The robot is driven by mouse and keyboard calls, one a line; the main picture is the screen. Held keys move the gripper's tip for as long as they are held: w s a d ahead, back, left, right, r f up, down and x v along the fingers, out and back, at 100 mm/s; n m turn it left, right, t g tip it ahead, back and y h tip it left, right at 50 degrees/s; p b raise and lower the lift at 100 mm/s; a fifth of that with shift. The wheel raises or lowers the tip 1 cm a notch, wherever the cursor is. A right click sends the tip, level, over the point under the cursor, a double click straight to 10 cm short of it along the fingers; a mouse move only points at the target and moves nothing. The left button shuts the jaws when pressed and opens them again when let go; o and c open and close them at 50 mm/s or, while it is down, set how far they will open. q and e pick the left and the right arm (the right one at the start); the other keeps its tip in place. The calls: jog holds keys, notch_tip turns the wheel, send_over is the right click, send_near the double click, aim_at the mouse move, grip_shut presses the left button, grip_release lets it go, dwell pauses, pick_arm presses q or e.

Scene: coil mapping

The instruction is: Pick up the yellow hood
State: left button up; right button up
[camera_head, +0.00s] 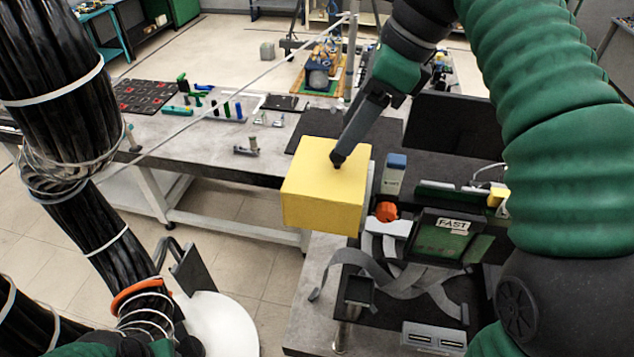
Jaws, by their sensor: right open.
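The yellow hood (326,192) is a box-like yellow block in the middle of the view, at the near right edge of the table. My right gripper (339,157) comes down from the upper right, with its dark fingertips at the hood's top face. The jaws are open; the gap between them is hard to see from this angle, and I cannot tell whether they touch the hood. My left arm shows at the left with black hoses, but its gripper does not show.
A grey table (205,140) holds small coloured parts and a dark board (147,96). Right of the hood stand a blue-topped block (396,161), an orange part (386,211) and a "FAST" panel (452,226). Grey straps (385,272) lie in front.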

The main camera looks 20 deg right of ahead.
aim_at(331, 152)
jog(key=f, duration=0.1)
jog(key=w+f, duration=0.1)
jog(key=f, duration=0.1)
jog(key=d+f, duration=0.1)
jog(key=shift+w+f, duration=0.15)
jog(key=shift+w, duration=0.05)
jog(key=shift+a+f, duration=0.1)
jog(key=shift+f, duration=0.15)
jog(key=shift+s+a+r, duration=0.1)
jog(key=shift+a, duration=1)
jog(key=shift+c, duration=0.8)
jog(key=shift+a, duration=0.35)
jog(key=c, duration=0.5)
jog(key=shift+d, duration=0.5)
grip_shut()
jog(key=shift+d, duration=0.55)
pick_arm(q)
jog(key=shift+d+r, duration=0.2)
jog(key=shift+d, duration=0.45)
pick_arm(e)
jog(key=shift+a, duration=0.1)
